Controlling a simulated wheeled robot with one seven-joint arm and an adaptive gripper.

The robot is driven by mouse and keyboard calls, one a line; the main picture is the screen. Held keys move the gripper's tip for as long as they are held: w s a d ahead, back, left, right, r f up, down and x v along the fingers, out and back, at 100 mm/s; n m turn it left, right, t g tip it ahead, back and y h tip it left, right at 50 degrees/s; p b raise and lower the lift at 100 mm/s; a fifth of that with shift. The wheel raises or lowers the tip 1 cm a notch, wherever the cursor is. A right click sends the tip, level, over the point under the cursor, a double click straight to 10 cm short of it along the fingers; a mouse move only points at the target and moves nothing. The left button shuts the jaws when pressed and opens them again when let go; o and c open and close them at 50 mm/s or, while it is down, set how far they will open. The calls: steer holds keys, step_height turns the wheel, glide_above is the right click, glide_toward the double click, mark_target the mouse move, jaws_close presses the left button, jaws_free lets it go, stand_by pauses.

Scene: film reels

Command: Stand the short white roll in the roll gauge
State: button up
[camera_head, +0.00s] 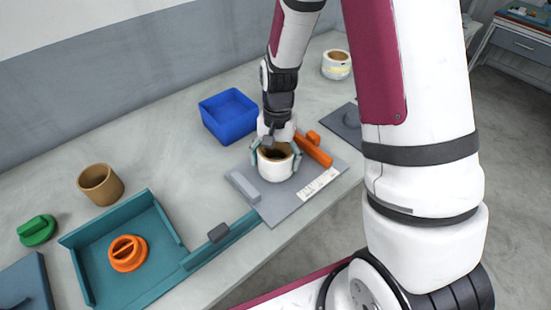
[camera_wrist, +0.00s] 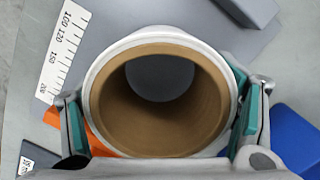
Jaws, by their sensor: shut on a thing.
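The short white roll (camera_head: 276,171) has a brown core and is upright. In the wrist view its white rim (camera_wrist: 98,62) rings an open bore with grey plate seen through it. My gripper (camera_head: 276,153) is shut on the roll, with teal pads on opposite sides of its outer wall. The roll gauge is a grey plate (camera_head: 281,207) with a white printed scale, a grey block (camera_head: 243,187) on the left and an orange bar (camera_head: 314,150) on the right. The roll is between block and bar. I cannot tell whether its bottom touches the plate.
A blue bin (camera_head: 229,113) stands behind the gauge. A second white roll (camera_head: 336,70) stands at the back right. A teal tray (camera_head: 95,262) holding an orange knobbed piece (camera_head: 127,254), a brown roll (camera_head: 100,184) and a green knob (camera_head: 37,230) are at left.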

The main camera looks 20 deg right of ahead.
steer(key=shift+f, duration=0.55)
stand_by(0.6)
steer(key=o, duration=1.1)
steer(key=shift+c, duration=0.2)
step_height(320, 180, up, 11)
steer(key=w+p, duration=0.1)
steer(key=p, duration=0.3)
steer(key=shift+d, duration=0.4)
